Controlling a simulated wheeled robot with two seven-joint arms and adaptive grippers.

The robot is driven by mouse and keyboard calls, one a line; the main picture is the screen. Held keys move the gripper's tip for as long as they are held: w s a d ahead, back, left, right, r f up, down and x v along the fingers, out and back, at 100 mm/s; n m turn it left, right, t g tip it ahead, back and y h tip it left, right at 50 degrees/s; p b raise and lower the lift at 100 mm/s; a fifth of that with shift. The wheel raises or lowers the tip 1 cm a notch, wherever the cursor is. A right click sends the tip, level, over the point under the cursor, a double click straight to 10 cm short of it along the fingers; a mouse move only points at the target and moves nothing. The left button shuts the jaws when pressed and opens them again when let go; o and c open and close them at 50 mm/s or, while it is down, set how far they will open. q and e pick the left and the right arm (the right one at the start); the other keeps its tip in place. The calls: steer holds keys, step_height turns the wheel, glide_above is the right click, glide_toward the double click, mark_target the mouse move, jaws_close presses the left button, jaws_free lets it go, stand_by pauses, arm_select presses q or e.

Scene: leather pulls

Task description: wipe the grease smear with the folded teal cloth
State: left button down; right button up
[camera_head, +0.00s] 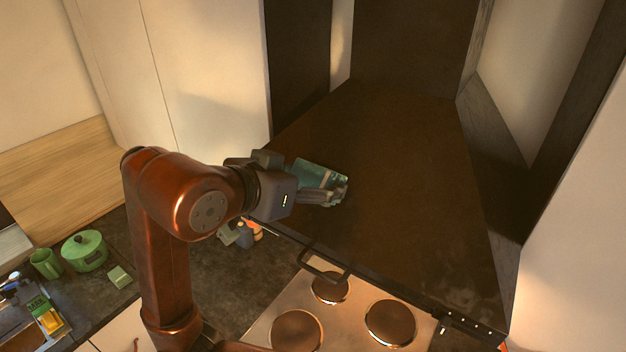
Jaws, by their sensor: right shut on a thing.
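The folded teal cloth (318,174) is at the left part of the dark brown sloping hood (410,170). My right gripper (336,194) is shut on the cloth, with its fingers over the cloth's lower right edge. The cloth appears to lie close against the hood face, but I cannot tell for sure that it touches. Faint lighter blotches (472,290) show on the hood's lower right; I cannot tell whether they are the grease smear. The hood behind the cloth and gripper is hidden. My left gripper is not in view.
Below the hood is a hob with round burners (391,322), and a dark handle (325,268) sticks out at the hood's front edge. A green pot (85,250) and green mug (45,263) stand on the left counter. Small bottles (243,235) stand below my gripper.

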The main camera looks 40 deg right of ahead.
steer(key=s+a+r+p, duration=0.1)
steer(key=a+r+p, duration=0.2)
steer(key=r, duration=0.1)
steer(key=shift+a+r, duration=0.35)
steer(key=shift+a, duration=0.05)
steer(key=shift+s+a+r+p, duration=0.1)
steer(key=shift+s+p, duration=0.05)
steer(key=shift+p, duration=0.15)
steer(key=s+a+r+p, duration=0.1)
steer(key=a+r, duration=0.1)
steer(key=r, duration=0.1)
steer(key=shift+s+a+p, duration=0.35)
steer(key=shift+s, duration=0.05)
steer(key=shift+f, duration=0.1)
